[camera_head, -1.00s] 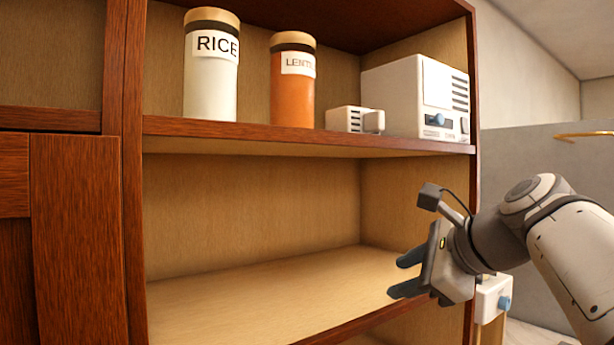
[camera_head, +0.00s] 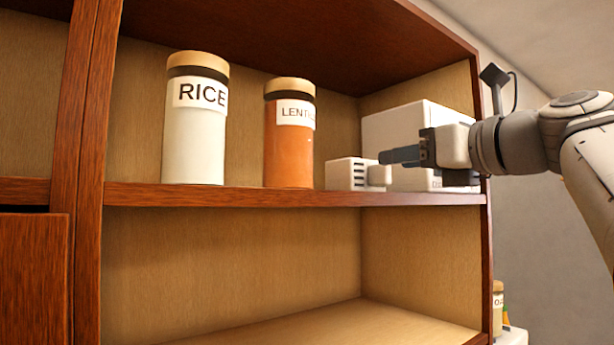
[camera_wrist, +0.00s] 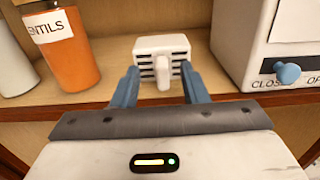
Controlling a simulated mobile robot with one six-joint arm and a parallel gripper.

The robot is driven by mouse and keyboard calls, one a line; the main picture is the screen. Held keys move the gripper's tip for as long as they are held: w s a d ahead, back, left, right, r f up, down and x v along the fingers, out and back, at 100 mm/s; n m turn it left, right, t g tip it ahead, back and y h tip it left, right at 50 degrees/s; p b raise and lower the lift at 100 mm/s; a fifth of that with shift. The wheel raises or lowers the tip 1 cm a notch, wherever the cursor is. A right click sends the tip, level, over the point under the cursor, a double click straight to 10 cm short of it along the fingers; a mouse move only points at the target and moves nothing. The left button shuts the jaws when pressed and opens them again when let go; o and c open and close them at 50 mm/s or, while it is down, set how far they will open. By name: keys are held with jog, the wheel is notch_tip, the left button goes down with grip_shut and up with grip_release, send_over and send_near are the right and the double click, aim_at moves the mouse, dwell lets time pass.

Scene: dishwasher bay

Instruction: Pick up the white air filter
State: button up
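The white air filter (camera_head: 347,173) is a small white block with dark slots and a knob-like handle on its front. It stands on the upper shelf, between the orange jar and a white box. In the wrist view the filter (camera_wrist: 162,50) is straight ahead, its handle pointing toward me. My gripper (camera_head: 392,155) is in front of the shelf, in front of the white box as seen from the head. In the wrist view my gripper's blue fingers (camera_wrist: 160,88) are spread apart, one on each side of the handle's line. Nothing is held; the fingers appear short of the filter's body.
An orange lentils jar (camera_head: 289,140) and a white rice jar (camera_head: 196,130) stand left of the filter. A white box (camera_wrist: 277,45) with a blue knob stands close on the right. The lower shelf (camera_head: 370,320) is bare where visible.

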aim_at(364, 177)
jog(key=shift+p+x, duration=0.55)
jog(key=shift+x, duration=1.7)
jog(key=shift+f, duration=0.2)
jog(key=shift+d, duration=0.1)
grip_shut()
